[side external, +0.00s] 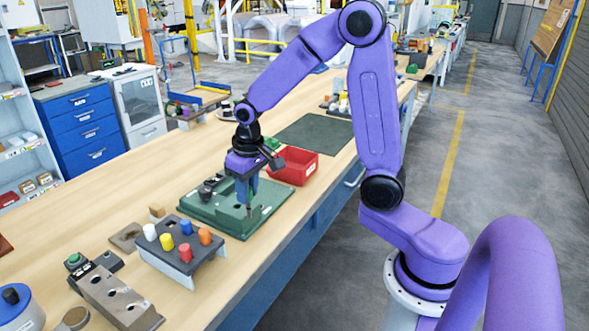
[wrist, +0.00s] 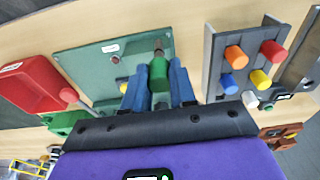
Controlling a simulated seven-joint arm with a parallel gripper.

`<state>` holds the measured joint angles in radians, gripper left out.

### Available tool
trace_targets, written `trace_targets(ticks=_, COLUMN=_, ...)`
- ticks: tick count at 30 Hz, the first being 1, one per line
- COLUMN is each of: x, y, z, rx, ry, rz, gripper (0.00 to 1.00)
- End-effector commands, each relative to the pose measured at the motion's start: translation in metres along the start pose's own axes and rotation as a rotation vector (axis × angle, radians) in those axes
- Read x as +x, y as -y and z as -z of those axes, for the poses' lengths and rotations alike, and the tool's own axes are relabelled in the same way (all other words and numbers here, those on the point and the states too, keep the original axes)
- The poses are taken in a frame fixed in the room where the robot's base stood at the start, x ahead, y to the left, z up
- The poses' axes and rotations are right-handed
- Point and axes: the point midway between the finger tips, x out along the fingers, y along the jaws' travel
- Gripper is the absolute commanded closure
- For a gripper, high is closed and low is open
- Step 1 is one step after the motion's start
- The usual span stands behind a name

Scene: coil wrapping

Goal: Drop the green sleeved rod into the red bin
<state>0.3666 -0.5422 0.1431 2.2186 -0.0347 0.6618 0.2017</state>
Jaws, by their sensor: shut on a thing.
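My gripper (side external: 248,192) points down over the green base plate (side external: 203,211) and is shut on the green sleeved rod (side external: 241,190). In the wrist view, the green sleeve (wrist: 160,78) sits between my two blue fingers (wrist: 160,88), with a darker tip (wrist: 158,46) sticking out beyond them. I cannot tell whether the tip touches the plate. The red bin (side external: 304,171) stands behind and to the right of my gripper in the side view, apart from it. The bin also shows at the left of the wrist view (wrist: 28,88).
A dark rack (side external: 207,254) with several coloured pegs stands in front of the plate. Dark knobs (side external: 207,190) stand on the plate's left part. A brown block with holes (side external: 118,297) lies at the front left. A dark green mat (side external: 318,135) beyond the bin is clear.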

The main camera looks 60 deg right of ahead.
Motion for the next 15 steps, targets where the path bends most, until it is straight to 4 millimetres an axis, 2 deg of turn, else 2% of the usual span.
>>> trace_targets(ticks=1, x=-0.010, y=0.000, z=0.002, rx=0.001, ry=-0.008, rz=0.002, gripper=1.00)
trace_targets(ticks=10, x=-0.057, y=0.000, z=0.008, rx=0.000, ry=-0.006, rz=0.001, gripper=1.00)
trace_targets(ticks=15, x=-0.056, y=-0.026, z=0.027, rx=0.083, ry=-0.001, rz=-0.010, gripper=1.00)
